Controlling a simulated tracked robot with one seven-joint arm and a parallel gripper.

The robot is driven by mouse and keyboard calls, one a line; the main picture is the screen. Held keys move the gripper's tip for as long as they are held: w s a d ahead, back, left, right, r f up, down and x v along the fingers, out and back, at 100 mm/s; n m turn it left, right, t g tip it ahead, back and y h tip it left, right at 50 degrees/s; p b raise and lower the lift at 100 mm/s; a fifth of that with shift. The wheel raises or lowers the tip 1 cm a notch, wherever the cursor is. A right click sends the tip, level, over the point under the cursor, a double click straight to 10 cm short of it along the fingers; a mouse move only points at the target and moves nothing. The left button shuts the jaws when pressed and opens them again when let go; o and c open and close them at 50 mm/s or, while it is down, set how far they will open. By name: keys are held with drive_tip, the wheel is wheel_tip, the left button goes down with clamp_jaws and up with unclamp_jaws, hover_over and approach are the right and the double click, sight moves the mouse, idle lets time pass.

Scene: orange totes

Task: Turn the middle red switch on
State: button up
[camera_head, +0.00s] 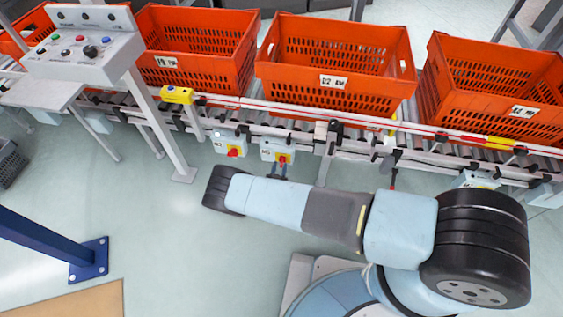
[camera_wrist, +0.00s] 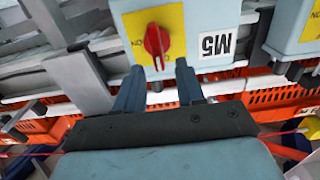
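A red rotary switch (camera_head: 283,160) sits on a yellow plate on a light blue box (camera_head: 267,147) below the conveyor. In the wrist view, a red knob (camera_wrist: 156,42) stands nearly upright on its yellow plate, beside an upside-down "M5" label (camera_wrist: 217,45). My gripper (camera_wrist: 157,68) is open and empty there. Its two fingers point at the box, one to each side of the knob's lower end, and I cannot tell whether they touch it. In the head view, my gripper (camera_head: 278,172) is just below the switch, mostly hidden by my arm.
Another box with a red switch (camera_head: 233,153) is to the left, and one more box (camera_head: 477,181) is to the right. Orange totes (camera_head: 335,55) stand on the conveyor above. A control panel (camera_head: 85,45) and a blue post (camera_head: 40,238) are at left.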

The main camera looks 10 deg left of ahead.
sight(281, 163)
drive_tip(key=shift+w, duration=1.85)
drive_tip(key=c, duration=0.7)
drive_tip(key=m, duration=0.2)
drive_tip(key=d+m, duration=0.1)
drive_tip(key=m, duration=0.1)
drive_tip(key=shift+f+m, duration=0.15)
drive_tip(key=shift+m, duration=0.15)
drive_tip(key=m, duration=0.4)
drive_tip(key=shift+d+f+m, duration=0.25)
drive_tip(key=shift+d+m, duration=0.05)
drive_tip(key=shift+d, duration=0.05)
drive_tip(key=m, duration=0.4)
drive_tip(key=f+m, duration=0.1)
drive_tip(key=m, duration=0.1)
drive_tip(key=shift+d, duration=0.25)
drive_tip(key=shift+a+f+m, duration=0.1)
drive_tip(key=shift+f+m, duration=0.15)
drive_tip(key=shift+m, duration=1.05)
clamp_jaws()
